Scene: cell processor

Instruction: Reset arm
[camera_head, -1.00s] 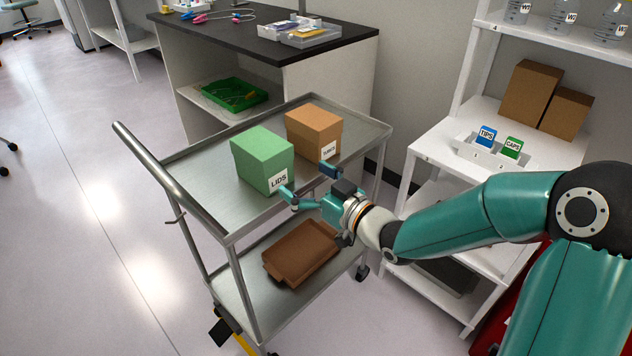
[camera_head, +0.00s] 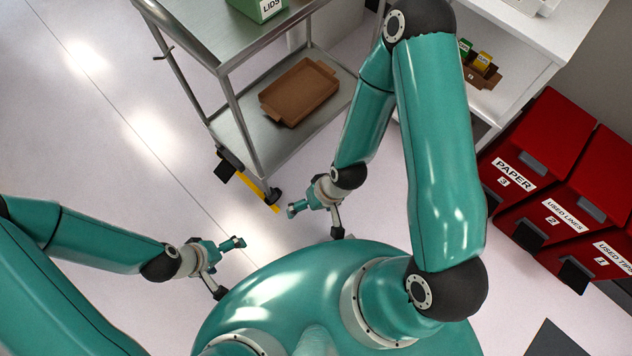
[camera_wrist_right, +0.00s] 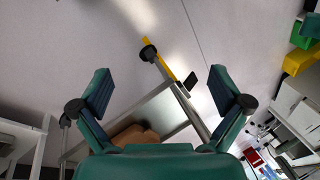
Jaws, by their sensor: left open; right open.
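My left gripper (camera_head: 228,267) is at the lower left of the head view, open and empty above the floor. My right gripper (camera_head: 312,222) is near the middle of the head view, open and empty, in front of the metal cart (camera_head: 232,116) and apart from it. In the right wrist view, the two fingers of the right gripper (camera_wrist_right: 160,92) are spread wide with nothing between them. The cart and its yellow-marked leg show beyond them.
A brown tray (camera_head: 300,92) lies on the cart's lower shelf. A green LIDS box (camera_head: 258,10) stands on its top, partly cut off. Red bins (camera_head: 540,135) stand at the right, near a white shelf (camera_head: 535,60). The floor at left is clear.

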